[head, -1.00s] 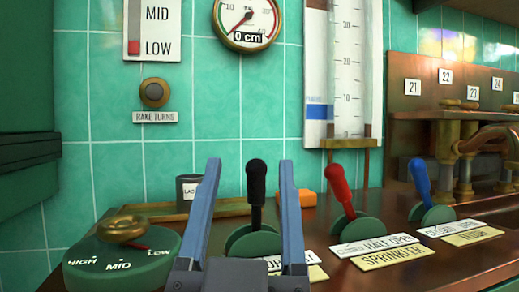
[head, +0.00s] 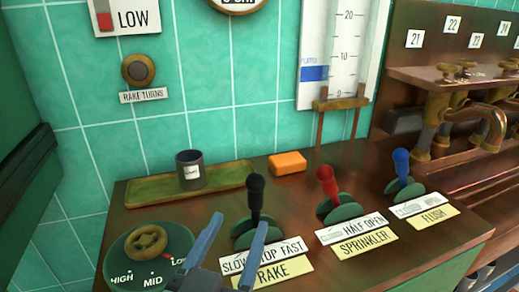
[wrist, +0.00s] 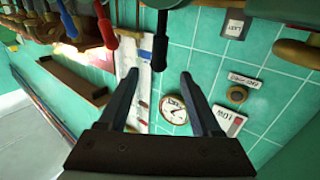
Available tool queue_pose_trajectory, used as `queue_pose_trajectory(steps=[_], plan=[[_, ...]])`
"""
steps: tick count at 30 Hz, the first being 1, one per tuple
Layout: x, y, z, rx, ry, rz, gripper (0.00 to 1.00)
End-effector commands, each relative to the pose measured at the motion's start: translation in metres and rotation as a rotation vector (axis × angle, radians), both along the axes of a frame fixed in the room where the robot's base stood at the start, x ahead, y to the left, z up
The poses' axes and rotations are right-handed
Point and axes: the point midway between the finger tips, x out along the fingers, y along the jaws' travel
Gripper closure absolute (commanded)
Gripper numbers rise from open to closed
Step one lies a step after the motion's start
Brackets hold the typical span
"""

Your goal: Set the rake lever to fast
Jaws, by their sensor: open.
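The rake lever (head: 256,200) has a black handle on a green round base. It stands about upright, near the middle of the white SLOW STOP FAST plate (head: 235,265), with a yellow RAKE plate (head: 272,275) below. My gripper (head: 240,220) is open and empty, in front of the lever in the head view. Its fingers partly cover the base and the plate. In the wrist view the black handle (wrist: 160,42) lies just beyond and between the tips of my gripper (wrist: 160,74). I see no contact.
The red sprinkler lever (head: 327,185) and blue flush lever (head: 402,163) stand to the right. A green HIGH/MID/LOW dial (head: 125,262) is at the left. A dark cup (head: 189,172) on a tray and an orange block (head: 287,163) lie behind. Copper pipes (head: 490,120) are far right.

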Motion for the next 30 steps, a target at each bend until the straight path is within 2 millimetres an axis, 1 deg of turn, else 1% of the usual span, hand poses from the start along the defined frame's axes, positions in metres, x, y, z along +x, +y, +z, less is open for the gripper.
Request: queue_pose_trajectory(steps=[4,8,15,21,25,30], plan=[[0.004,-0.002,-0.001,-0.002,0.011,-0.008,0.34],[0.02,-0.007,-0.001,-0.002,0.008,-0.011,0.34],[0.069,-0.021,-0.001,-0.003,0.008,-0.01,0.34],[0.104,-0.03,-0.001,-0.002,0.008,-0.008,0.34],[0.116,-0.034,-0.001,-0.002,0.009,-0.007,0.34],[0.123,-0.036,-0.001,-0.002,0.009,-0.006,0.34]])
